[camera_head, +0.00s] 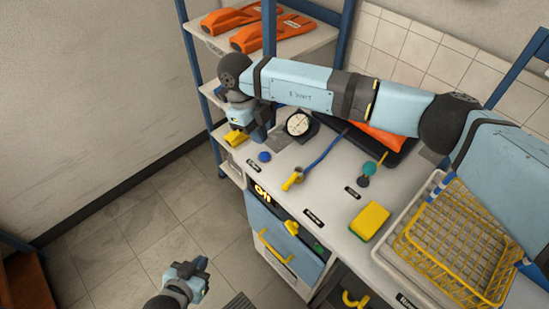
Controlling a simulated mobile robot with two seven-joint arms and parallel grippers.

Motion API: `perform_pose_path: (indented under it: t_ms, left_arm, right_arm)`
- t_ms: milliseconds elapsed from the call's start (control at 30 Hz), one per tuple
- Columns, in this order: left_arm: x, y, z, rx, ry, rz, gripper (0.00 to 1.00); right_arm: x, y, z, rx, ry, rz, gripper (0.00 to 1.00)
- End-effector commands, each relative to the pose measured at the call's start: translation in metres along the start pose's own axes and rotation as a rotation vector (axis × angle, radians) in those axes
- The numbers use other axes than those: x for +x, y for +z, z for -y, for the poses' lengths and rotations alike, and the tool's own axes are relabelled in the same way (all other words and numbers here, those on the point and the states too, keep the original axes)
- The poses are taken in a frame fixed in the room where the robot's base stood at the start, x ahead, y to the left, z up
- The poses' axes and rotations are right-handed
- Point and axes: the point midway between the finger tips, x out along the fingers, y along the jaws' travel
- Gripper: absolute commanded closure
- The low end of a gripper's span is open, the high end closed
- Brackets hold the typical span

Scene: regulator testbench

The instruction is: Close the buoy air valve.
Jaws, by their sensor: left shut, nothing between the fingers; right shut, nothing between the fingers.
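No part is readably labelled as the buoy air valve, so I cannot tell which one it is. A yellow fitting (293,179) on a blue hose (325,149) lies on the worktop, and a small blue round cap (264,156) lies left of it. A round dial gauge (299,124) stands behind them. A teal knob (369,168) is further right. My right gripper (258,134) is shut and empty, pointing down at the worktop's left end, left of the gauge. My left gripper (203,265) is shut and empty, low in front of the bench, over the floor.
A yellow-green sponge (370,221) and a yellow wire basket (455,240) in a white tray are on the right. A shelf (270,45) with orange tools stands behind. Blue drawers (285,240) with a yellow handle are below. My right arm spans over the worktop's back.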

Motion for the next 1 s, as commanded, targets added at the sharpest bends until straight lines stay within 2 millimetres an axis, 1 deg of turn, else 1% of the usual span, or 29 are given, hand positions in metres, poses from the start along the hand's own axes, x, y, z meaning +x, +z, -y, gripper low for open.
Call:
perform_pose_path:
  t_ms: [167,500,600,700,833,1000]
  left_arm:
    - [-0.003,-0.005,0.000,0.000,0.000,0.001,1.00]
    - [-0.011,-0.016,0.000,0.000,-0.001,0.001,1.00]
    - [-0.015,-0.023,0.000,0.000,-0.001,0.002,1.00]
    - [-0.018,-0.026,0.000,0.000,-0.001,0.002,1.00]
    - [-0.019,-0.029,0.000,0.000,-0.001,0.000,1.00]
    - [-0.019,-0.029,0.000,0.000,-0.001,-0.001,1.00]
  right_arm:
    - [0.025,-0.001,0.000,0.000,0.003,-0.004,1.00]
    - [0.097,-0.001,-0.001,0.000,0.004,-0.004,1.00]
    - [0.102,-0.017,0.000,-0.001,0.003,-0.001,1.00]
    - [0.108,-0.027,0.000,0.000,0.002,-0.001,1.00]
    - [0.113,-0.034,0.000,0.000,0.001,0.000,1.00]
    - [0.115,-0.036,-0.001,0.000,0.001,0.000,1.00]
